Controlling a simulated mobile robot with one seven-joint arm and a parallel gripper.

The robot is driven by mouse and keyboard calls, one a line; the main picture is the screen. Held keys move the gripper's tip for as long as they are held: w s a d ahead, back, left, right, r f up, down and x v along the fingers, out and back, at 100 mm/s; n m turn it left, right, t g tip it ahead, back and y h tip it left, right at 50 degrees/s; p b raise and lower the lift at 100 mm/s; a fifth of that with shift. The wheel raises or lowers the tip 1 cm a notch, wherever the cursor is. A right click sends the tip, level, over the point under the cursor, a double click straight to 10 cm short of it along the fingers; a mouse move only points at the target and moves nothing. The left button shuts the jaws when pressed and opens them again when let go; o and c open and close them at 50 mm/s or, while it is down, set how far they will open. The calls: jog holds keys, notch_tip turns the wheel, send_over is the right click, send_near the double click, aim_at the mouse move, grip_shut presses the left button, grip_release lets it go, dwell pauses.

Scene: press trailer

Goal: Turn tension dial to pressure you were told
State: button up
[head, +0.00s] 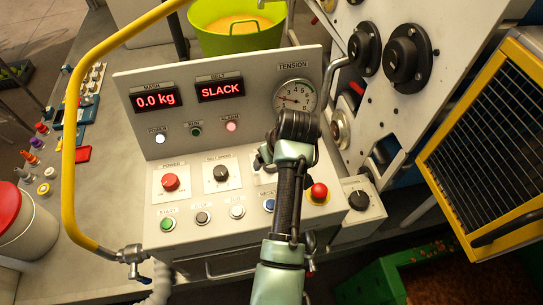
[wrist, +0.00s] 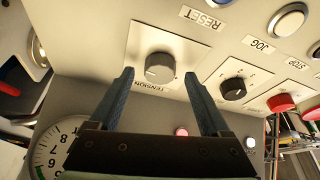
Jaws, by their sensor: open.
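The tension dial (wrist: 160,68) is a grey round knob with a light mark on a white plate labelled TENSION. In the wrist view it stands between the two dark blue fingertips of my gripper (wrist: 160,77). My gripper is open, with a gap visible on each side of the dial. In the head view my arm hides most of the dial. The round tension gauge (head: 294,97) is on the upright panel; its needle points left, towards the low numbers, but the exact reading is too small to tell. The belt display (head: 220,88) reads SLACK.
The belt knob (head: 222,173) and red power knob (head: 170,181) are left of my arm. A red stop button (head: 318,192) is just right of it. A yellow-framed grille (head: 490,130) stands at right.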

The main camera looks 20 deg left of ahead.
jog(key=shift+w+a+f, duration=0.1)
jog(key=shift+f, duration=0.35)
grip_shut()
jog(key=shift+r+m, duration=0.1)
jog(key=shift+m, duration=0.2)
